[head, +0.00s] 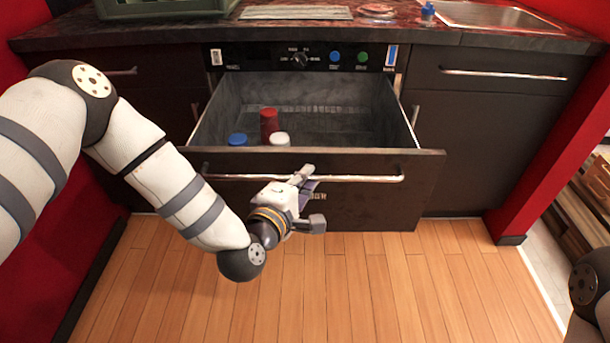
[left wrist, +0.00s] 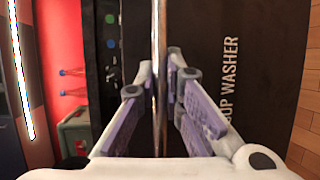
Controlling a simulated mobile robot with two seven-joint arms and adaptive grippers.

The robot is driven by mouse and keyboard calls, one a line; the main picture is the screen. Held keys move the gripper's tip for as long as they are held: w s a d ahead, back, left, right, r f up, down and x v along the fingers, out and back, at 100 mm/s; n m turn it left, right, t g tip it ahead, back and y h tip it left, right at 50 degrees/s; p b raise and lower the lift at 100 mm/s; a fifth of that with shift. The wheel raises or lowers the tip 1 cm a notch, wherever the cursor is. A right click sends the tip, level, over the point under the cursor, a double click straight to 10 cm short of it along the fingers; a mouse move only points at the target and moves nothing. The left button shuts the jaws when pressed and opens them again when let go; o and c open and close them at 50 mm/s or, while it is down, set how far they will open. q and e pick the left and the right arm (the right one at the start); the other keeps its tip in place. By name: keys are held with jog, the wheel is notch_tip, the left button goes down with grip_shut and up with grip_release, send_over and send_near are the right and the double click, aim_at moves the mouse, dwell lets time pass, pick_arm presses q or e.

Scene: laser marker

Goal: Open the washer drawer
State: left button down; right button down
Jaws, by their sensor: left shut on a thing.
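The washer drawer (head: 417,190) is pulled far out from under the counter, and its inside shows. A long metal handle (head: 370,178) runs across its dark front. My right gripper is out of view; only part of my right arm shows at the lower right.
Inside the drawer stand a red cup (head: 269,124), a blue-topped item (head: 237,139) and a white-topped item (head: 280,139). A control panel (head: 300,58) with a knob and buttons is above. A green crate (head: 165,8) and sink (head: 490,14) are on the counter. The wooden floor (head: 350,280) is clear.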

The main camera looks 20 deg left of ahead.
pick_arm(q)
jog(key=c, duration=1.7)
grip_release()
jog(key=v, duration=1.2)
